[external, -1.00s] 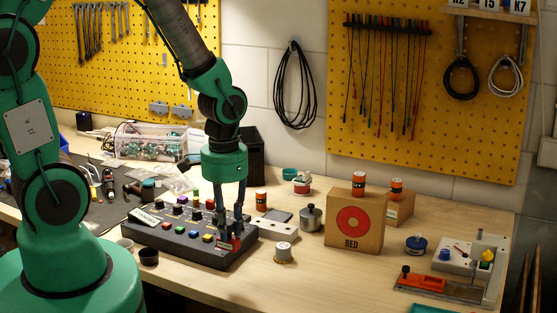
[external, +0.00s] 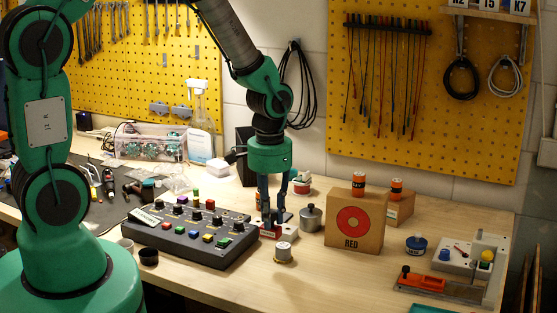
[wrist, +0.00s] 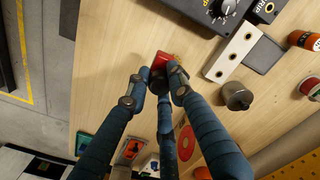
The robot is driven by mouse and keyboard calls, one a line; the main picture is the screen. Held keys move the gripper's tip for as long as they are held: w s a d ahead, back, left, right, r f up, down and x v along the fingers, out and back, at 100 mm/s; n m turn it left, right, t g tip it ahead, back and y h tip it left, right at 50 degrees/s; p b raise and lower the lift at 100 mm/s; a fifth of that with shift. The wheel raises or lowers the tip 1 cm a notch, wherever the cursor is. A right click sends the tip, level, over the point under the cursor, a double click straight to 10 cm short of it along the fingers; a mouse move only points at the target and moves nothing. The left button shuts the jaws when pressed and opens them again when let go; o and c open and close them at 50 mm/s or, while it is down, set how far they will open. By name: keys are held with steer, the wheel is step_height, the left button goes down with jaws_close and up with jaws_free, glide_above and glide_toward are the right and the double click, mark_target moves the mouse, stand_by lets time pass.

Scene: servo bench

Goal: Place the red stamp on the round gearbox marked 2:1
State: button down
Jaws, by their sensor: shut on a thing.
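My gripper (external: 278,222) is shut on the red stamp (wrist: 160,61) and holds it above the bench. Only a small red part of the stamp (external: 266,234) shows beside the fingers in the external view. A short round gearbox-like cylinder (external: 284,251) with a pale top and brass-coloured base stands just in front and slightly right of the gripper. A brass-coloured edge shows beside the stamp in the wrist view. A grey metal cylinder (external: 311,218) stands right of the gripper; it also shows in the wrist view (wrist: 237,95). I cannot read a 2:1 mark on either.
A black control box (external: 190,238) with coloured buttons lies left of the gripper. A pale plate with holes (wrist: 232,57) lies beside it. A cardboard box marked RED (external: 354,222) stands to the right. The front middle of the bench is clear.

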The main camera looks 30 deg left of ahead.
steer(key=shift+w+d+f, duration=0.1)
steer(key=shift+w+d, duration=0.15)
steer(key=shift+w, duration=0.35)
steer(key=shift+w+d+f, duration=0.1)
steer(key=shift+w+d, duration=0.2)
steer(key=shift+w, duration=0.3)
steer(key=shift+w+d, duration=0.25)
steer(key=shift+w, duration=0.35)
steer(key=shift+f, duration=0.1)
steer(key=shift+f, duration=1.65)
steer(key=shift+f, duration=0.2)
steer(key=c, duration=1.5)
jaws_free()
steer(key=shift+r, duration=0.2)
step_height(320, 180, up, 12)
steer(key=shift+r, duration=0.1)
